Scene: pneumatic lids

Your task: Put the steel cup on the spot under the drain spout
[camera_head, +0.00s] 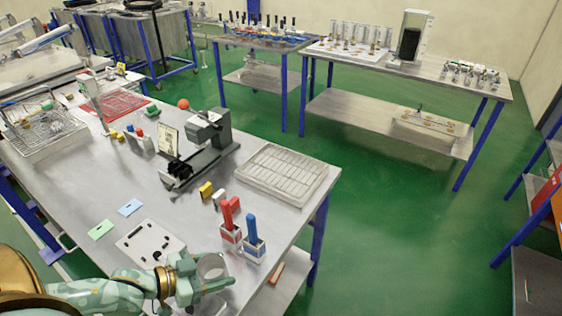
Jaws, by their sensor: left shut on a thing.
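My left gripper (215,273) comes in from the lower left, over the near right part of the steel table (130,190). It is shut on a grey round cup (212,266), the steel cup as far as I can tell. The cup's rim shows between the fingers. Its lower part is hidden by the fingers, so I cannot tell whether it touches the table. I cannot make out the drain spout or the spot under it. My right gripper is not in view.
A white plate with dark holes (150,246) lies close to my gripper. Holders with red handles (230,221) and a blue handle (253,239) stand just beyond it. A grey clamp machine (205,140) and a compartment tray (282,173) stand farther back. Green floor lies right.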

